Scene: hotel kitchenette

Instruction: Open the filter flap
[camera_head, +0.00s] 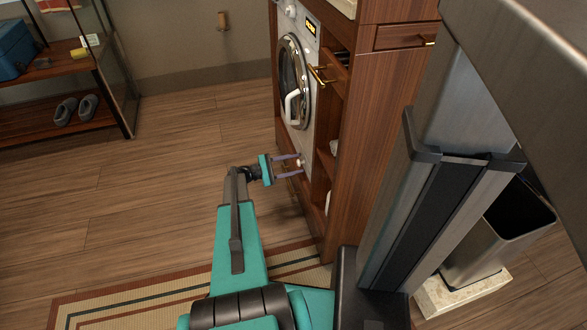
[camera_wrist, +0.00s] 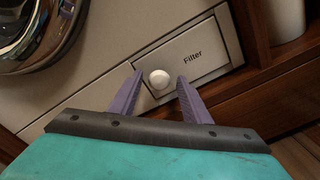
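The filter flap (camera_wrist: 200,55) is a light panel marked "Filter" at the bottom of the washing machine's front, and it looks closed in the wrist view. Its round white knob (camera_wrist: 159,79) sits at the flap's left part. My gripper (camera_wrist: 158,80) is open, with one purple finger on each side of the knob; I cannot tell whether they touch it. In the head view my gripper (camera_head: 301,164) reaches the lower front of the washing machine (camera_head: 307,70), and the flap is mostly hidden there.
The machine's round door (camera_head: 294,82) is above the flap, with a white handle. Wooden shelves (camera_head: 323,165) adjoin it on the right. A striped rug (camera_head: 150,300) lies in front. A rack (camera_head: 75,85) with slippers stands at the left. The floor between is clear.

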